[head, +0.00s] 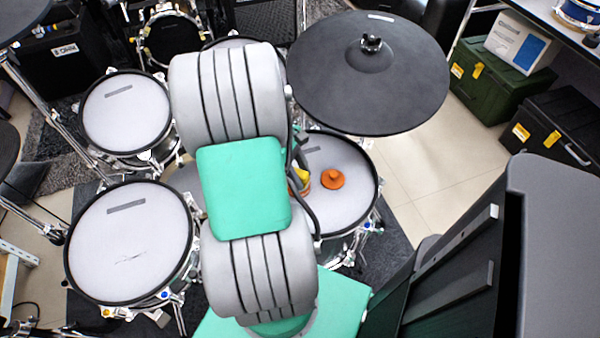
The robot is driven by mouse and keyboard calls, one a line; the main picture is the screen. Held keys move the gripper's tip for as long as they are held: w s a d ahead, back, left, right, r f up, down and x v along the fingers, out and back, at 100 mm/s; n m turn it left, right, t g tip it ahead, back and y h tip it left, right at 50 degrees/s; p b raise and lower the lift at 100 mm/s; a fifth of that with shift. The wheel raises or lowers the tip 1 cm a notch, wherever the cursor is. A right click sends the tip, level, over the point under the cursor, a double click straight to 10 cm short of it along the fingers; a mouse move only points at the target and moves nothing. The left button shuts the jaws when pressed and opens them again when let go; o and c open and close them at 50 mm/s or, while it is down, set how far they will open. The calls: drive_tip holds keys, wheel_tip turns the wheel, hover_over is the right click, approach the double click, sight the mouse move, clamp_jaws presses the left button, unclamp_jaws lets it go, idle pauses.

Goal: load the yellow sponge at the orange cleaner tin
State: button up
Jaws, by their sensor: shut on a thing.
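An orange cleaner tin (333,179), round with a knob-like top, stands on the white mesh pad (345,207) at the centre right. The yellow sponge (302,178) shows as a small patch just left of the tin, partly hidden behind my arm. My gripper (297,170) is mostly hidden behind my arm's green and grey links; only a dark part shows at the arm's right edge. It is shut on the sponge, close beside the tin. I cannot tell whether sponge and tin touch.
A large black cymbal pad (370,85) overhangs the back of that pad. Two more white mesh pads, an upper (127,112) and a lower (130,250), stand at left. Green (497,80) and black (565,130) cases sit at right. Pale floor (430,180) is clear between.

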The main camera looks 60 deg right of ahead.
sight(307, 175)
drive_tip(key=shift+f, duration=0.45)
drive_tip(key=shift+f, duration=0.15)
idle(1.9)
drive_tip(key=shift+p, duration=0.3)
wheel_tip(307, 175, up, 7)
drive_tip(key=p, duration=0.7)
drive_tip(key=shift+r+p, duration=0.2)
drive_tip(key=shift+p, duration=0.2)
drive_tip(key=shift+f, duration=0.1)
